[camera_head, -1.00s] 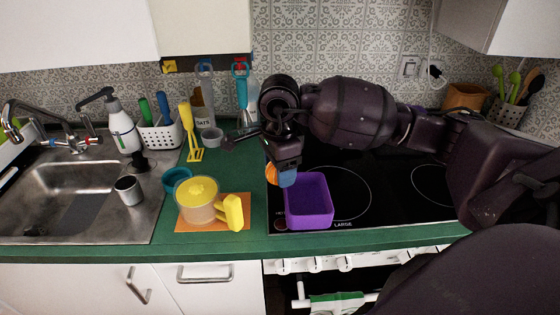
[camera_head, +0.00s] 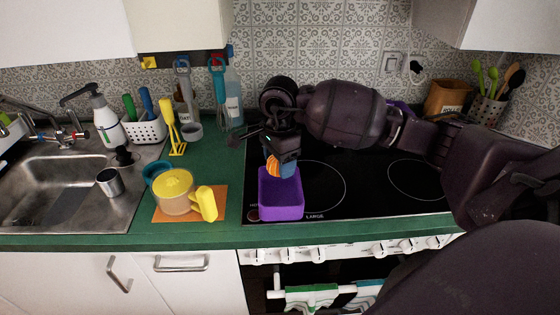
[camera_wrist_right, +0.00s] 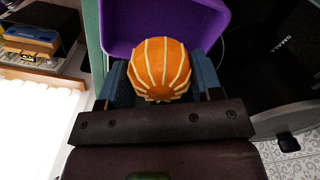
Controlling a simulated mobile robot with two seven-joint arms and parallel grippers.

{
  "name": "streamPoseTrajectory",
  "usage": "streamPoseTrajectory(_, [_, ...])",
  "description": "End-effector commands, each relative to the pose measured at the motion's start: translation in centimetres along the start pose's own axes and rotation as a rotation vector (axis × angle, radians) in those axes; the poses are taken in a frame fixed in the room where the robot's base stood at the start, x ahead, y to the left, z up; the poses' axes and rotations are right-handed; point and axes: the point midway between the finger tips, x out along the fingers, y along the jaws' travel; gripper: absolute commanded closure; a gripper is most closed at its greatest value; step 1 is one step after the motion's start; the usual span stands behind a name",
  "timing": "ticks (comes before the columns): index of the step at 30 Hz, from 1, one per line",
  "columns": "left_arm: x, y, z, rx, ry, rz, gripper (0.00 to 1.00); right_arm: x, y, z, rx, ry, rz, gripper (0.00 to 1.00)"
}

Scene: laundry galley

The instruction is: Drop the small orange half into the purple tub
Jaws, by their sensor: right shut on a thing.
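The small orange half (camera_head: 272,166) is held in my right gripper (camera_head: 281,168), seen in the head view just above the back of the purple tub (camera_head: 281,211). In the right wrist view the orange half (camera_wrist_right: 159,69) sits between the two blue fingers of the right gripper (camera_wrist_right: 160,82), with pale stripes over its rounded side. The purple tub (camera_wrist_right: 130,42) shows beyond it there. The tub stands upright at the front left of the black hob. The inside of the tub is partly hidden by the gripper. My left gripper is not in view.
A yellow-lidded jug (camera_head: 176,191) with a yellow handle stands on an orange mat (camera_head: 160,215) left of the tub. A teal cup (camera_head: 156,172) and the sink (camera_head: 62,200) lie further left. The hob (camera_head: 370,192) right of the tub is clear.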

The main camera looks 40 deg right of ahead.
Motion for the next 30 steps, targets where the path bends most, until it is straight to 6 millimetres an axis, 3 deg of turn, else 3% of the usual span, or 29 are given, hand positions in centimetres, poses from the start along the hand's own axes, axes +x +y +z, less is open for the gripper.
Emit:
streamPoseTrajectory(7, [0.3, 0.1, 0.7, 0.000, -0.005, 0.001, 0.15, 0.2, 0.0, 0.0, -0.003, 0.001, -0.002, 0.68])
streamPoseTrajectory(22, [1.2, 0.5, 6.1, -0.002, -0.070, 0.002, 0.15, 5.2, 0.0, 0.0, -0.001, 0.001, 0.002, 0.68])
streamPoseTrajectory(26, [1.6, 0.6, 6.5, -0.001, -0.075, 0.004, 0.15, 6.4, 0.0, 0.0, -0.002, 0.001, 0.002, 0.68])
streamPoseTrajectory(30, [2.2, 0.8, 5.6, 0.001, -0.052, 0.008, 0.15, 7.6, 0.0, 0.0, -0.002, 0.001, 0.001, 0.68])
